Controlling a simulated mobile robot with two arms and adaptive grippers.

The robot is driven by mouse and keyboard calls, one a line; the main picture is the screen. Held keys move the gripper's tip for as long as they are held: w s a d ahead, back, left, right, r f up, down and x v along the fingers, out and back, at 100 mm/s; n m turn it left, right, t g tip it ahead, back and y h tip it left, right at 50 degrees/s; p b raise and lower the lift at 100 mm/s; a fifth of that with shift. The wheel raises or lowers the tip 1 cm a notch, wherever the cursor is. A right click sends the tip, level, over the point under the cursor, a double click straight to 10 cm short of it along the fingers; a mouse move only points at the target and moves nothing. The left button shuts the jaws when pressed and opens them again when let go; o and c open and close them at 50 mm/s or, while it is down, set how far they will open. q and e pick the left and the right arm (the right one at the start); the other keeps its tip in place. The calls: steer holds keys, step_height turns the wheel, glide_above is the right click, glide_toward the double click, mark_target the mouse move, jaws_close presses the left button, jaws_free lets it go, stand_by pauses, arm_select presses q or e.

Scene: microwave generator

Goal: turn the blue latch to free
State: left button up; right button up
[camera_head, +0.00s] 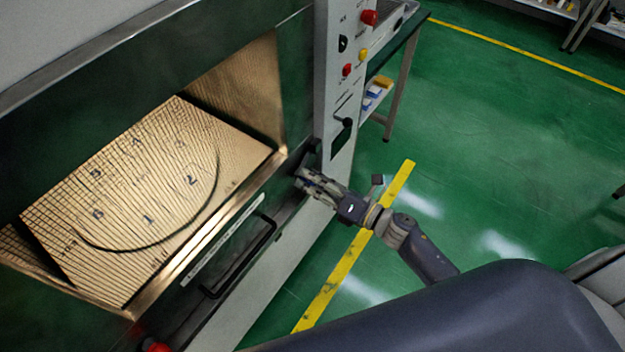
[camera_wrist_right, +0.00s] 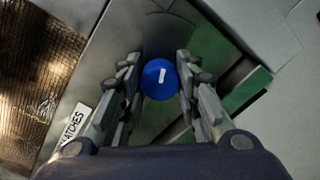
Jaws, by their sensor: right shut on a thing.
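The blue latch (camera_wrist_right: 158,79) is a round blue knob with a white mark, between the two fingers of my right gripper (camera_wrist_right: 158,88) in the right wrist view. My right gripper (camera_head: 304,181) is shut on it at the right end of the dark front panel below the open chamber. In the head view the gripper's fingers hide the blue latch. My left gripper is not in view.
The machine's open chamber (camera_head: 150,185) has a gridded floor with numbers. A black handle (camera_head: 245,258) sticks out of the front panel. A red knob (camera_head: 155,346) sits at the panel's lower left.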

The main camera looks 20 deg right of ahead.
steer(key=m, duration=0.3)
steer(key=shift+m+p, duration=0.3)
steer(key=shift+m, duration=0.1)
steer(key=m, duration=0.4)
steer(key=shift+m+p, duration=0.3)
steer(key=shift+p, duration=0.1)
steer(key=m+p, duration=0.1)
steer(key=m, duration=0.3)
steer(key=shift+m, duration=0.3)
steer(key=shift+m+p, duration=0.3)
steer(key=shift+m, duration=1.8)
steer(key=o, duration=1.1)
steer(key=v, duration=1.2)
